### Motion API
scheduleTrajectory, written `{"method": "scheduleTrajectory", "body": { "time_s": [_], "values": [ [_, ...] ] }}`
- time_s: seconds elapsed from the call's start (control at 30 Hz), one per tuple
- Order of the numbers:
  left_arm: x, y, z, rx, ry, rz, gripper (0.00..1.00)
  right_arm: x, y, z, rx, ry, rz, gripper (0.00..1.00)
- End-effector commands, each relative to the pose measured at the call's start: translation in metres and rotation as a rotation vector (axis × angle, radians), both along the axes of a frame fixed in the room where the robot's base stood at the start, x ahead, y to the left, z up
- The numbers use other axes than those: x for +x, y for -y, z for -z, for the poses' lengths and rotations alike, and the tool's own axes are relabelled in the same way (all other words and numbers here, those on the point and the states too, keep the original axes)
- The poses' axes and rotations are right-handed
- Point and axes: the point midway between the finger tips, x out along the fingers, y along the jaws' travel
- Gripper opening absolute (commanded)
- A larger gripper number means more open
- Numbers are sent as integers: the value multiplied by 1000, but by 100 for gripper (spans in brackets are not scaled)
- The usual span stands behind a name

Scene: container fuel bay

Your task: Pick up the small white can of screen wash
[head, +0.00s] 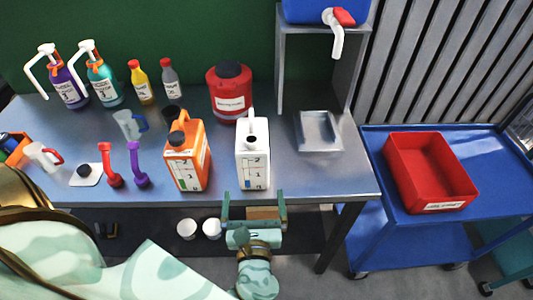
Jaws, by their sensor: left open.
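The small white can (253,165) stands upright on the metal table (330,175), near its front edge. My right gripper is not in view.
An orange can (187,155) stands close left of the white can. A red can (229,92) is behind. A metal tray (319,132) lies to the right, under a stand with a blue tank (310,12). Bottles and jugs fill the left. A blue trolley (380,180) holds a red bin (428,170).

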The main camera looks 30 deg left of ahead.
Motion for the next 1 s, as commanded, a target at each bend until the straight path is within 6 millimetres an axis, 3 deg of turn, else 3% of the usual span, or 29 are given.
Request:
{"method": "scheduleTrajectory", "body": {
  "time_s": [0.3,0.57,0.8,1.0],
  "values": [
    [65,-39,-1,-2,2,1,100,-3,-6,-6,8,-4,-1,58],
    [87,-53,1,-4,-1,2,100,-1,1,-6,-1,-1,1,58],
    [120,-73,2,-6,0,2,100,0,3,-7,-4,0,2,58],
    [128,-78,2,-6,-1,2,100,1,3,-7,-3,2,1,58]
  ]
}}
